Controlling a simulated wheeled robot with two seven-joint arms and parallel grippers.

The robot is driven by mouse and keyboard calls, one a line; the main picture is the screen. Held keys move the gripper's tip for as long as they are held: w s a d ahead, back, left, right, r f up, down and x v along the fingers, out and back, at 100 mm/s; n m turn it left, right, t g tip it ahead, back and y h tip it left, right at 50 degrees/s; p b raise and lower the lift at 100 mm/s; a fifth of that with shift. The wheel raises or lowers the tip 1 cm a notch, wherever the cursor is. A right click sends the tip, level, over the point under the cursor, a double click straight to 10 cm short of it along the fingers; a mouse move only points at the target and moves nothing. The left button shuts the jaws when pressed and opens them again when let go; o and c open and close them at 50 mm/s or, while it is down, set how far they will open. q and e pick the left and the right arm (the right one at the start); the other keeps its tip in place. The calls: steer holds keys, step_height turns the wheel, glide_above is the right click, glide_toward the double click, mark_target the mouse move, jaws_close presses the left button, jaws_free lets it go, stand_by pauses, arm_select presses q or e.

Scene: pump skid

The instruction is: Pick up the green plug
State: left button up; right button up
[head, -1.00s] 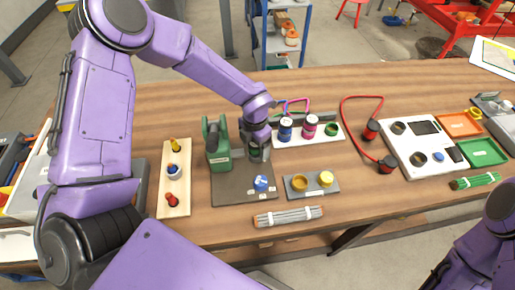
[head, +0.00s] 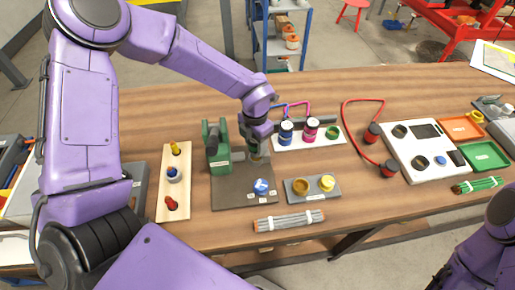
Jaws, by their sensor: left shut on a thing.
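My left gripper (head: 257,152) comes down over the dark base plate (head: 232,196), just right of the green upright fixture (head: 216,160). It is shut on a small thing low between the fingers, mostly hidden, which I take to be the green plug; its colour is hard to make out. A flat green ring (head: 332,132) sits at the right end of the white panel (head: 312,142), beside a blue connector (head: 286,134) and a magenta connector (head: 310,129). My right gripper is not in view.
A wooden board (head: 173,205) with coloured pegs lies left. A red cable (head: 358,140) loops at the right.

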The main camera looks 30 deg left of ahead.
arm_select(q)
steer(key=s+d+r+b, duration=0.3)
steer(key=s+d+r, duration=0.2)
steer(key=s+r, duration=0.4)
steer(key=shift+s, duration=1.75)
steer(key=shift+d, duration=0.1)
